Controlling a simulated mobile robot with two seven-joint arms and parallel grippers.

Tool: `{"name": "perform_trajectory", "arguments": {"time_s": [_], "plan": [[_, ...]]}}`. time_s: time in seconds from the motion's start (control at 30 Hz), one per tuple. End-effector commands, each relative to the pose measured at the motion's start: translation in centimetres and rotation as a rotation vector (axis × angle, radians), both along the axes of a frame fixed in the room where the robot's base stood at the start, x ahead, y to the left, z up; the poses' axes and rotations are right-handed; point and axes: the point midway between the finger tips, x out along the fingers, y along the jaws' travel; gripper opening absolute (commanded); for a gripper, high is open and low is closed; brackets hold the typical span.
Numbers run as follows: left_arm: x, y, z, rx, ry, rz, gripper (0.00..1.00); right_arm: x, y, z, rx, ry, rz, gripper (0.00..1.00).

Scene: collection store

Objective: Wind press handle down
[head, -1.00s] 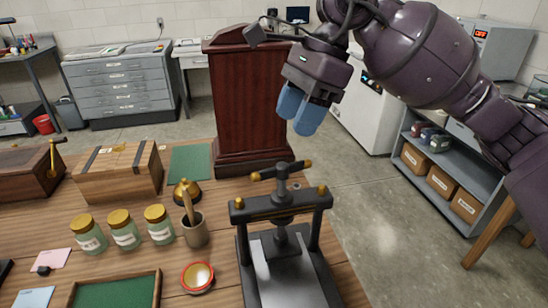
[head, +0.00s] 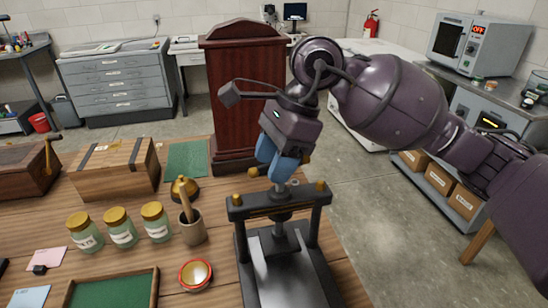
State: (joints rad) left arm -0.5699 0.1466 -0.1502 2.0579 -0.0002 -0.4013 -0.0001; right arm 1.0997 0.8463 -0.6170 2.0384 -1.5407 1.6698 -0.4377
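The black book press (head: 241,262) stands at the front right of the wooden table, with two posts, a brass-trimmed crossbar and a flat bed. Its handle is a short bar on top of the central screw, with brass knobs; the left knob (head: 254,172) shows clear of the fingers. My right gripper (head: 276,166) has come down from above, its blue fingertips at the middle of the handle, hiding most of the bar. Whether the fingers are closed on it cannot be made out. My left gripper is not in view.
A wooden lectern (head: 240,100) stands close behind the press. Left of the press are a pestle cup (head: 194,234), several lidded jars (head: 121,232), a red-rimmed round dish (head: 196,275) and a green-lined tray (head: 154,284). Open floor lies to the right.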

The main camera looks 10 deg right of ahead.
Motion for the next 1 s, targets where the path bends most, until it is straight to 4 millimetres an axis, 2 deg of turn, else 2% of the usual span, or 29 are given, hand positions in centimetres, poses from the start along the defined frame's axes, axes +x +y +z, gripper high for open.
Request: {"name": "perform_trajectory", "arguments": {"time_s": [0.03, 0.3, 0.33, 0.67, 1.0], "plan": [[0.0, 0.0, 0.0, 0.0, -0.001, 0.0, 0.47, 0.0, 0.0, 0.0, 0.0, 0.0, 0.0, 0.44], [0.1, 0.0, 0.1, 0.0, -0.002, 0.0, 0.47, 0.0, 0.0, 0.0, 0.0, 0.0, 0.0, 0.03], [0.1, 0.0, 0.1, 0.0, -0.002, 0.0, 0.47, 0.0, 0.0, 0.0, 0.0, 0.0, 0.0, 0.01], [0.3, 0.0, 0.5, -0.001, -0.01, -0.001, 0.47, 0.0, 0.0, 0.1, 0.0, 0.0, -0.056, 0.01], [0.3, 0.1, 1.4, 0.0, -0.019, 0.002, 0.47, 0.3, -0.1, 0.3, 0.0, -0.004, -0.3, 0.01]]}}
